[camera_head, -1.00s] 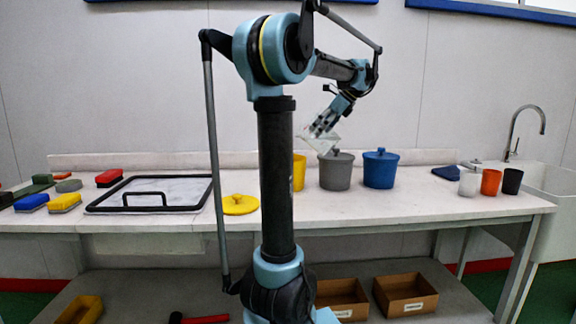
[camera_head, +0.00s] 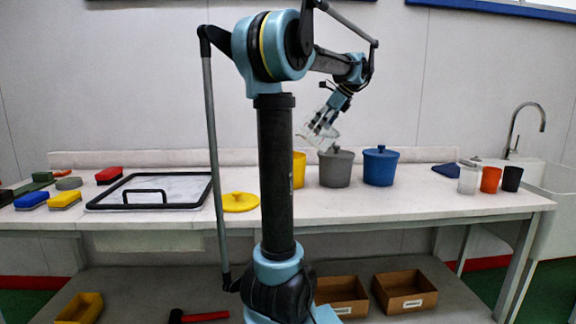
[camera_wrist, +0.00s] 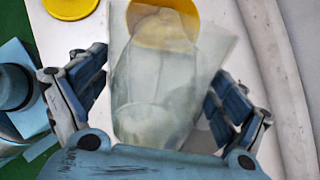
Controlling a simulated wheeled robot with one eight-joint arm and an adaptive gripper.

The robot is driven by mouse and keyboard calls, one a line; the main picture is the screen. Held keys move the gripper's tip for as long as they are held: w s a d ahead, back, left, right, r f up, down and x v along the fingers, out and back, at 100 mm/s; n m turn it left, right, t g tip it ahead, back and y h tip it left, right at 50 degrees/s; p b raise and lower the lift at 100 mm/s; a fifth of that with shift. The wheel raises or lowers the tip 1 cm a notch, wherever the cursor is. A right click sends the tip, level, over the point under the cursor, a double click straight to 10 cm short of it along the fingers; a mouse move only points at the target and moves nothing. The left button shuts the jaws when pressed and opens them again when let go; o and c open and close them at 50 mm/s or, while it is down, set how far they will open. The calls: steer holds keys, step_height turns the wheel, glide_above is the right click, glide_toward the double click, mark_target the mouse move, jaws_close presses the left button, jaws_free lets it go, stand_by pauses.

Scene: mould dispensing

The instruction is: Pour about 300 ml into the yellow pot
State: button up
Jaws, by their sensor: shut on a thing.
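My gripper (camera_head: 324,128) is shut on a clear container (camera_head: 322,138). In the wrist view, the fingers (camera_wrist: 160,105) press on both sides of this see-through container (camera_wrist: 155,90). It is held in the air, tilted, near the yellow pot. How much is in it I cannot tell. The yellow pot (camera_head: 299,172) stands on the bench, mostly hidden behind my arm's column. In the wrist view the yellow pot (camera_wrist: 205,12) is open and partly seen through the container, with pale contents inside. The yellow lid (camera_head: 240,203) lies flat on the bench, left of the pot.
A grey lidded pot (camera_head: 336,170) and a blue lidded pot (camera_head: 381,168) stand right of the yellow pot. Clear (camera_head: 468,181), orange (camera_head: 490,180) and dark (camera_head: 512,180) cups stand near the sink. A black-framed tray (camera_head: 150,208) and brushes are at left.

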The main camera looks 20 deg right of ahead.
steer(key=shift+w+a+g+h+p, duration=0.15)
steer(key=shift+g+h+p, duration=0.2)
steer(key=shift+p, duration=0.4)
stand_by(0.3)
steer(key=shift+s+p, duration=0.2)
steer(key=shift+p, duration=0.1)
steer(key=shift+p, duration=0.85)
stand_by(0.5)
steer(key=shift+w+a+f+g+h, duration=0.15)
steer(key=shift+w+f+g+h, duration=0.05)
steer(key=shift+f+g+h, duration=0.25)
steer(key=shift+w+a+f+g+h, duration=0.1)
steer(key=shift+w+f+g+h, duration=0.05)
steer(key=shift+f+g+h, duration=0.2)
stand_by(3.4)
steer(key=shift+s+d+r+t+y, duration=0.25)
steer(key=shift+r+t+y, duration=0.15)
steer(key=shift+t, duration=0.05)
steer(key=shift+s+d+r+t+y, duration=0.2)
steer(key=shift+r+t+y, duration=0.15)
steer(key=shift+r+t, duration=0.05)
steer(key=shift+s+d+t+y, duration=0.2)
steer(key=shift+t+y, duration=0.3)
steer(key=shift+t, duration=0.1)
steer(key=shift+t+y+b, duration=0.35)
steer(key=shift+t+y, duration=0.05)
